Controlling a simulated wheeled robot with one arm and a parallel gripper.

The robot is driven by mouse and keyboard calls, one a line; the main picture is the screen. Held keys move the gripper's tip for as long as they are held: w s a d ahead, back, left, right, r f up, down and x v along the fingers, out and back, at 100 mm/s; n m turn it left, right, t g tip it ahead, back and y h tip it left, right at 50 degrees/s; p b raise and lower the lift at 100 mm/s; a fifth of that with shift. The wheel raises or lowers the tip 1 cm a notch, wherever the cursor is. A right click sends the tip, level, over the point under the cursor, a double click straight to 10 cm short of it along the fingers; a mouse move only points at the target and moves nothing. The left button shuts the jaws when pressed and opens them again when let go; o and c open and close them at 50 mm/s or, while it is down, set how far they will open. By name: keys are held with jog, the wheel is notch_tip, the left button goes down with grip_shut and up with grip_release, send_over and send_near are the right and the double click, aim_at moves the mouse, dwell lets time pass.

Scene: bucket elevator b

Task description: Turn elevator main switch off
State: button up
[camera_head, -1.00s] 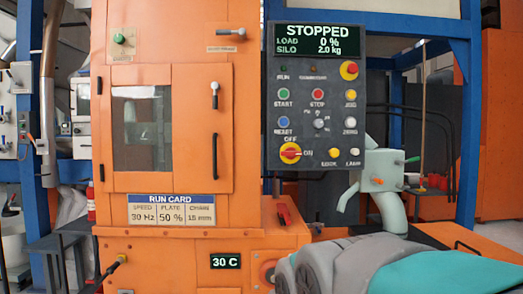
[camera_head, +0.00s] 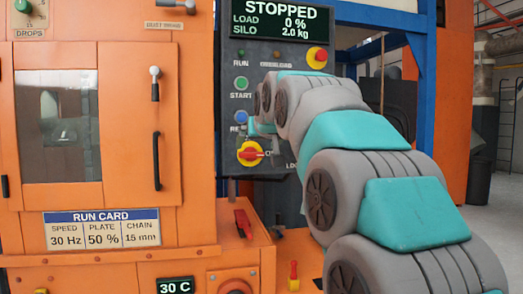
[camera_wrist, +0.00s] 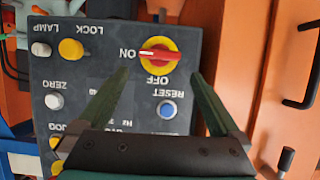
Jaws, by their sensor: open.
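The main switch (camera_head: 250,153) is a red handle on a yellow disc, low on the dark control panel. It also shows in the wrist view (camera_wrist: 159,55), where the picture is upside down. Its handle lies horizontal, with the white mark toward the ON label; the OFF label is at another side. My gripper (camera_wrist: 161,75) is open and empty. Its two green fingers point at the panel, one to each side of the switch's position in the picture. I cannot tell whether they touch anything.
A blue reset button (camera_wrist: 167,109) lies close to the switch, between the fingers in the picture. Lock (camera_wrist: 71,49), lamp (camera_wrist: 39,52) and zero (camera_wrist: 54,101) buttons are nearby. The display (camera_head: 280,19) reads STOPPED. A red handle (camera_head: 243,224) sits below the panel.

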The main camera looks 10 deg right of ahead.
aim_at(252, 152)
jog(key=x, duration=0.7)
jog(key=shift+w+p, duration=0.4)
jog(key=shift+w, duration=0.05)
jog(key=c, duration=1)
